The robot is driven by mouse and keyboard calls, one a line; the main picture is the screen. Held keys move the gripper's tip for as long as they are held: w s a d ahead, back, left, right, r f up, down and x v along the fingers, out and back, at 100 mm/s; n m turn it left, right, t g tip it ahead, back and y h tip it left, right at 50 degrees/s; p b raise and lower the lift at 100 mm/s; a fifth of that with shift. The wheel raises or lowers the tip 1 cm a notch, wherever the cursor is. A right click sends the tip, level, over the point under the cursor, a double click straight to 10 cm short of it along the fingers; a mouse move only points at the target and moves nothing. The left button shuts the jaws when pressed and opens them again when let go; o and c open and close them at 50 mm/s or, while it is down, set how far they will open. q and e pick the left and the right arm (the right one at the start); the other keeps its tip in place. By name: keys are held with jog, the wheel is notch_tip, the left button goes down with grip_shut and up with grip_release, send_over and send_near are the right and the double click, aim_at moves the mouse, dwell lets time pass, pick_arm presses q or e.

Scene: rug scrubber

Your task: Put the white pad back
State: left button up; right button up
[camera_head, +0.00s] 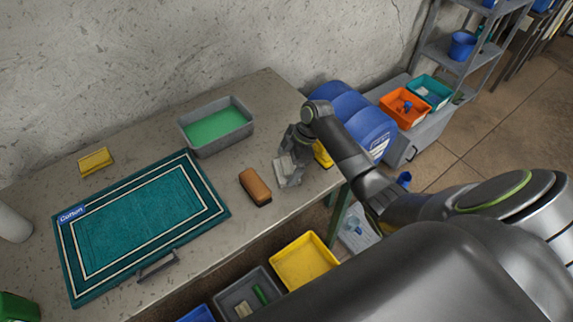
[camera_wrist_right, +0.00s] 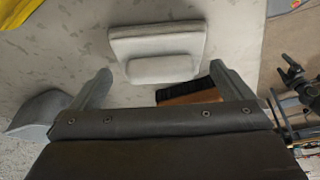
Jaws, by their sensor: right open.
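The white pad (camera_wrist_right: 160,48), a flat block with a raised grip, lies on the table near its right end. In the head view it (camera_head: 286,168) shows just below my right gripper (camera_head: 291,157), partly covered by it. In the right wrist view the fingers of my right gripper (camera_wrist_right: 160,72) are spread wide, with the pad's grip between them and a gap on each side. My left gripper is not in view.
A brown brush (camera_head: 255,187) lies close left of the pad. A grey tub of green liquid (camera_head: 217,127), a yellow sponge (camera_head: 95,161) and a teal rug (camera_head: 142,226) share the table (camera_head: 150,125). A yellow bin (camera_head: 303,262) stands below the front edge.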

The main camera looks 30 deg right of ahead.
jog(key=b+v, duration=0.2)
jog(key=v, duration=0.8)
jog(key=shift+d+r, duration=0.2)
jog(key=shift+r, duration=0.15)
